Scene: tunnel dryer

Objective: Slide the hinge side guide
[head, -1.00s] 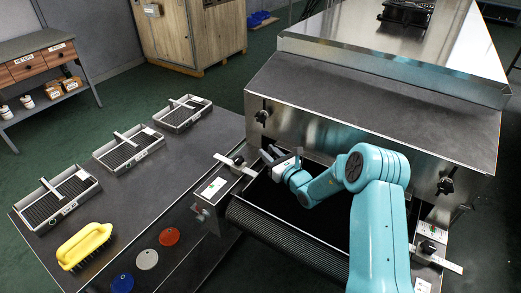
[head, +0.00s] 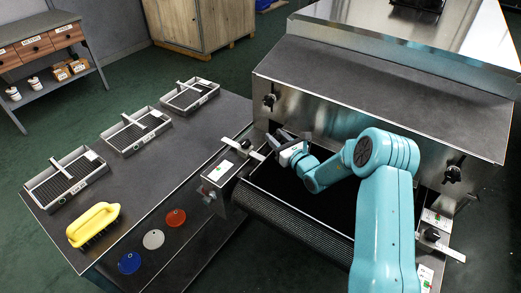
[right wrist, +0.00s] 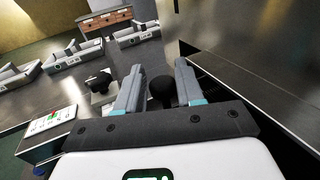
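At the belt's left edge, a bracket with a metal strip (head: 230,143) and a black knob (head: 245,144) reaches toward the belt mouth. My right gripper (head: 279,138) is just right of the strip's end, over the left side of the dark belt opening. The bracket's knob (right wrist: 98,82) stands left of the fingers. The guide itself is mostly hidden. My left gripper is not in view.
A similar strip and knob (head: 433,235) sit on the belt's right side. The metal dryer housing (head: 330,115) rises behind the gripper. The left table holds several slatted trays, a yellow brush (head: 93,224) and coloured discs (head: 153,239).

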